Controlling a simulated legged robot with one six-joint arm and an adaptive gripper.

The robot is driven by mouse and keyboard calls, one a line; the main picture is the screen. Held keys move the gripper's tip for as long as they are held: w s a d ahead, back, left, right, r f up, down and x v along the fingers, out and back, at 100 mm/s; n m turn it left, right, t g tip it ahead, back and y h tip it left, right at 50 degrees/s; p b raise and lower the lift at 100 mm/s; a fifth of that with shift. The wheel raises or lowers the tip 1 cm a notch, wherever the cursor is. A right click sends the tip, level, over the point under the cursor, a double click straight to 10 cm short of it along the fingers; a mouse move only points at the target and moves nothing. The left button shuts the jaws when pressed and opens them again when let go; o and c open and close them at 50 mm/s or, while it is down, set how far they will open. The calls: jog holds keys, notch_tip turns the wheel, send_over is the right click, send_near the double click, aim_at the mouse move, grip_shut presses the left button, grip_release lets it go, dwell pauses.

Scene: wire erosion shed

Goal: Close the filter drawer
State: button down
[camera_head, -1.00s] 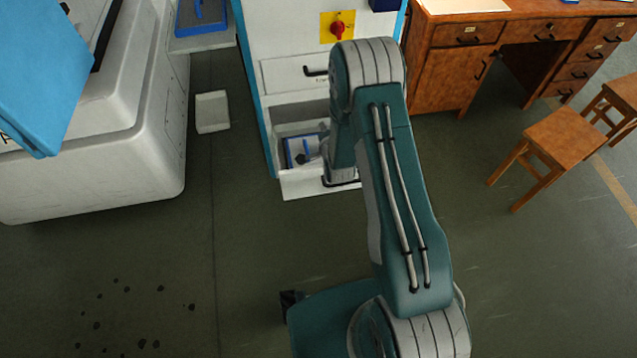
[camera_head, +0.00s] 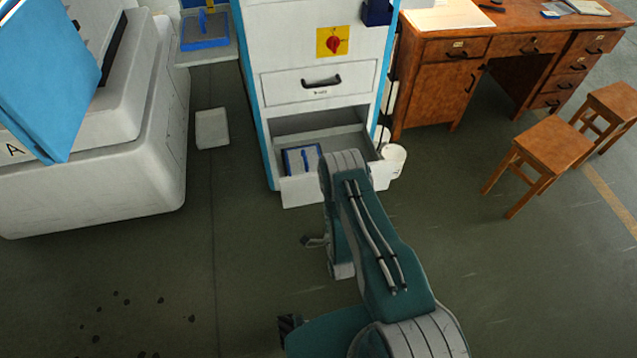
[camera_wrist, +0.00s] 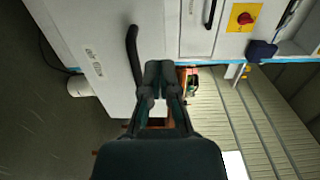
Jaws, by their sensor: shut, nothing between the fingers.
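The filter drawer (camera_head: 299,192) is the low drawer of the white cabinet. It stands pulled out, with a blue-framed filter (camera_head: 301,160) lying inside. My arm hides part of its front and its handle in the head view. In the wrist view, the drawer's white front (camera_wrist: 98,65) fills the left middle, with a black bar handle (camera_wrist: 133,55). My gripper (camera_head: 312,241) is in front of the drawer, over the floor and apart from it. In the wrist view, my gripper (camera_wrist: 159,70) is shut and empty, its fingertips appearing beside the handle.
The cabinet's upper drawer (camera_head: 350,88) is shut, below a red switch (camera_head: 333,42). A white bucket (camera_head: 395,158) stands right of the open drawer. A wooden desk (camera_head: 436,85) and stool (camera_head: 553,141) are at right, a pale machine (camera_head: 90,195) at left. Floor before the drawer is open.

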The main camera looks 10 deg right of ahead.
jog(key=w, duration=1.1)
jog(key=shift+w, duration=0.25)
jog(key=shift+w, duration=0.1)
